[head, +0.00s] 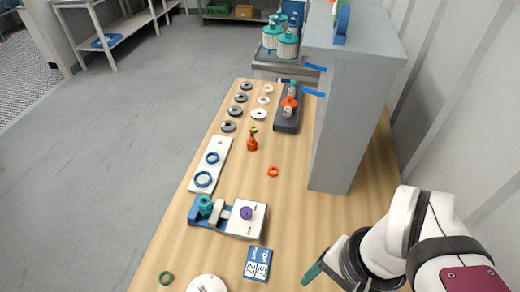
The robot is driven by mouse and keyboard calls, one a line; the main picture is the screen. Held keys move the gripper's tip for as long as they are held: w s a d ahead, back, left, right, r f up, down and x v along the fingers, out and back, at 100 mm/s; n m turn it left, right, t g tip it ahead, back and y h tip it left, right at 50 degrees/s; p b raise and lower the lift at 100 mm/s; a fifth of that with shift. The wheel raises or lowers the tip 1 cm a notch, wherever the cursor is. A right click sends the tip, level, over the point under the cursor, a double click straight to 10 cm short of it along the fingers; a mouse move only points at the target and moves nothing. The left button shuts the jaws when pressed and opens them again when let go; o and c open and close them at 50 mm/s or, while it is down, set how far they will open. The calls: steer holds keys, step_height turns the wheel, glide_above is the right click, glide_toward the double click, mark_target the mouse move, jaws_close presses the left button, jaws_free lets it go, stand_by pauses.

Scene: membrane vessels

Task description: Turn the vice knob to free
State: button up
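The vice (225,217) lies on the wooden table, with a blue base and a grey jaw block. A teal round part (205,204) sits at its left end. A purple knob (246,213) sits on the white plate at its right end. Small marks are printed on the plate, too small to read. My gripper (312,274) is at the lower right, apart from the vice, with a teal fingertip pointing down and left. Its opening is not clear from this angle.
A tall grey cabinet (350,110) stands on the right side of the table. Table right of the vice is clear.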

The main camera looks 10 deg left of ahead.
steer(key=w+a+r+m, duration=0.2)
steer(key=w+a+m, duration=0.3)
steer(key=w, duration=0.7)
steer(key=m+h, duration=0.2)
steer(key=m, duration=0.1)
glide_above(247, 211)
step_height(247, 211, down, 4)
step_height(247, 211, down, 14)
steer(key=shift+f, duration=0.65)
steer(key=shift+c, duration=0.2)
jaws_close()
